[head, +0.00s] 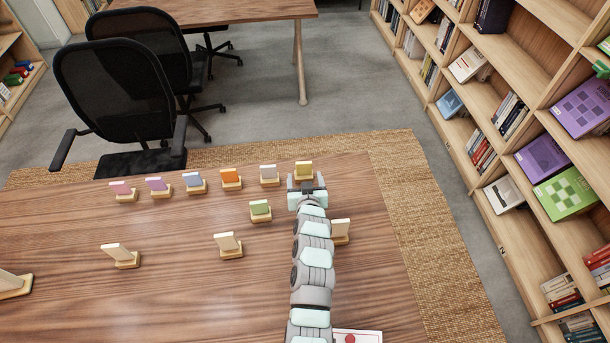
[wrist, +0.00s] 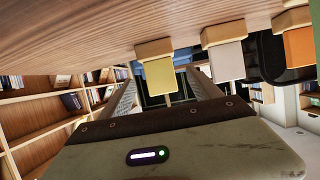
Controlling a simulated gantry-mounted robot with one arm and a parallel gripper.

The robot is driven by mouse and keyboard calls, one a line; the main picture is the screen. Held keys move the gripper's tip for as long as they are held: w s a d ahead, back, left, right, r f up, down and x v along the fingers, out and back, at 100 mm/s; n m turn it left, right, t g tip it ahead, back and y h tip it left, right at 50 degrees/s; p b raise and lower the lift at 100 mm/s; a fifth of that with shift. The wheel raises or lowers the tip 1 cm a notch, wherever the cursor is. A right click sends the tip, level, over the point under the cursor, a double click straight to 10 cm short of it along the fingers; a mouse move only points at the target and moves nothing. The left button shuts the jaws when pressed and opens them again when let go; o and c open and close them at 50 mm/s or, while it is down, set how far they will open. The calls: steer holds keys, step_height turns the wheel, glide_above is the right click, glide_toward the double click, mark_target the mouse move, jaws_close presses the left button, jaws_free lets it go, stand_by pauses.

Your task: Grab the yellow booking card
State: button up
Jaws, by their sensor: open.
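The yellow booking card (head: 304,167) stands in a small wooden holder (head: 303,177) near the far edge of the table, at the right end of the far row. It also shows in the wrist view (wrist: 158,82), where the picture is upside down. My gripper (head: 307,182) is open and empty, low over the table on the near side of the card. In the wrist view the card appears between my two fingers, with room on both sides. I cannot tell whether the fingertips reach past it.
A white card (head: 269,172) in its holder stands just left of the yellow one, then an orange card (head: 231,176). A green card (head: 260,207) stands nearer, left of my arm. A cream card (head: 340,228) stands right of my arm. The table's right end (head: 375,190) is clear.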

mark_target(304, 171)
steer(key=x, duration=0.3)
steer(key=shift+r, duration=0.1)
steer(key=shift+w+f+b, duration=0.25)
steer(key=shift+w+b, duration=0.05)
steer(key=shift+r+b+x, duration=0.1)
steer(key=shift+b+x, duration=0.4)
steer(key=shift+x, duration=0.75)
steer(key=shift+r+b+x, duration=0.15)
steer(key=shift+b+x, duration=0.35)
steer(key=shift+x, duration=0.7)
steer(key=shift+w, duration=0.1)
steer(key=c, duration=1.5)
